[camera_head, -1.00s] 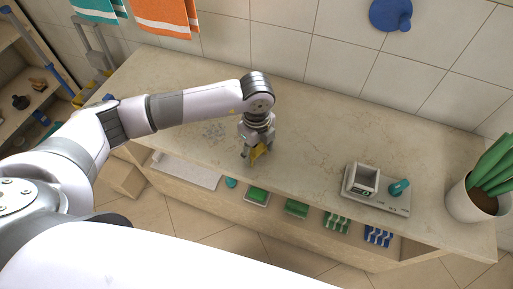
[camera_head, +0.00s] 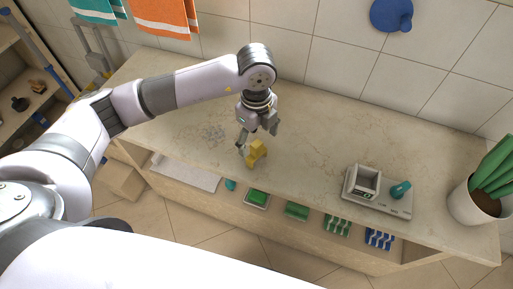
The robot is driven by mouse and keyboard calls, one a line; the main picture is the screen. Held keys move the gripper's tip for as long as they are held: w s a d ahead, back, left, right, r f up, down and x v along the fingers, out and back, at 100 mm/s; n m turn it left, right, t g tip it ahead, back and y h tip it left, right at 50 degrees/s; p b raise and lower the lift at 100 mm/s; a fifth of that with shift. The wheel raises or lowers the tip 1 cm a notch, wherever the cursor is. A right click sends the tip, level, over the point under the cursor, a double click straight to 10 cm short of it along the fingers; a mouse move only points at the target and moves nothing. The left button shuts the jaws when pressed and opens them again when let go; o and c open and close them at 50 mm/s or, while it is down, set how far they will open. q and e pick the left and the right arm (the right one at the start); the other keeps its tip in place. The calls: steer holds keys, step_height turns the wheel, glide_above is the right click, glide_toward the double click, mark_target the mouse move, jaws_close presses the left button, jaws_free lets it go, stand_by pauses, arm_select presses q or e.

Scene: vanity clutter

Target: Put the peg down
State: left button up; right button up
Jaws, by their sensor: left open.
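A yellow block-like piece (camera_head: 257,152), which looks like the peg, rests on the beige counter (camera_head: 310,150) near its front edge. My left gripper (camera_head: 256,140) is open just above and behind it, with one finger to its left and one to its right. The fingers look clear of the piece. My right gripper is not in view.
A grey tray (camera_head: 377,203) holds a square hollow box (camera_head: 366,181) and a teal peg (camera_head: 400,189) to the right. A potted plant (camera_head: 473,202) stands at the far right. Sponges and dishes fill the shelf below. The counter between is clear.

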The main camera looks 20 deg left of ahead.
arm_select(q)
step_height(320, 180, up, 6)
steer(key=shift+f+b, duration=0.1)
steer(key=shift+b, duration=0.25)
stand_by(0.4)
